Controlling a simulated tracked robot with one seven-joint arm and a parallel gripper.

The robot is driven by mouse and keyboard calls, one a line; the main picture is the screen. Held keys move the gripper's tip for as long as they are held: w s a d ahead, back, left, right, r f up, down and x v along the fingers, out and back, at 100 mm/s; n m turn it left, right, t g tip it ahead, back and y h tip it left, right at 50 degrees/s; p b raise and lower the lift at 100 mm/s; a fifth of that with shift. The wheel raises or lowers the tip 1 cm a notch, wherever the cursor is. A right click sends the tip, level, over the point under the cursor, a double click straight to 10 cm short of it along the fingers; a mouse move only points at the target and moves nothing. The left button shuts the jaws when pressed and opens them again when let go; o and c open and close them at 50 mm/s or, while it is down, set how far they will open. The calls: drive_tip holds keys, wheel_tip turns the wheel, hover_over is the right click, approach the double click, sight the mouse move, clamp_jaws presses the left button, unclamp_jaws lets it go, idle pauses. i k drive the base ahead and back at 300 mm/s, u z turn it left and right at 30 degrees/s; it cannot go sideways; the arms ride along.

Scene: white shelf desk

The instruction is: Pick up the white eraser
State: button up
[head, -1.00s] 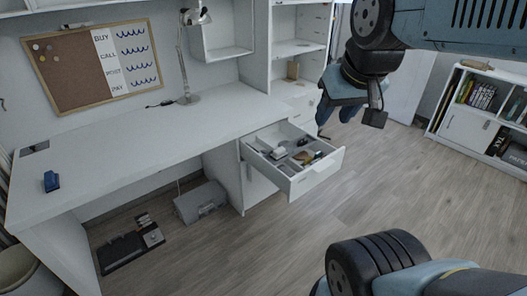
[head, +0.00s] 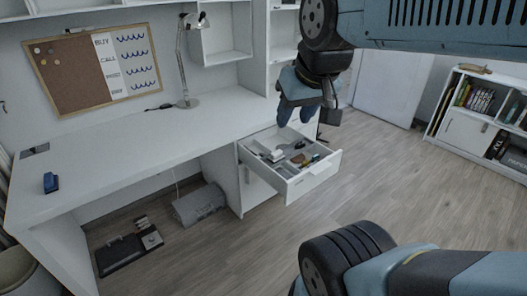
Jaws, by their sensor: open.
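The open drawer (head: 315,175) of the white desk (head: 120,155) holds several small items in compartments. A small white piece (head: 275,155) lies in its left part; it may be the white eraser, but it is too small to tell. My gripper (head: 296,114) is open and empty, with its fingers pointing down. In the head view it shows just above the drawer's back right side, apart from the items. How high it is above the drawer is hard to judge.
A desk lamp (head: 185,70) and a blue object (head: 50,182) stand on the desk. A grey box (head: 200,203) and a dark flat device (head: 125,250) lie on the floor below. A bookshelf (head: 463,133) stands at the right. The floor before the drawer is clear.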

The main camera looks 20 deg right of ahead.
sight(276, 156)
drive_tip(key=i, duration=0.95)
drive_tip(key=z, duration=0.05)
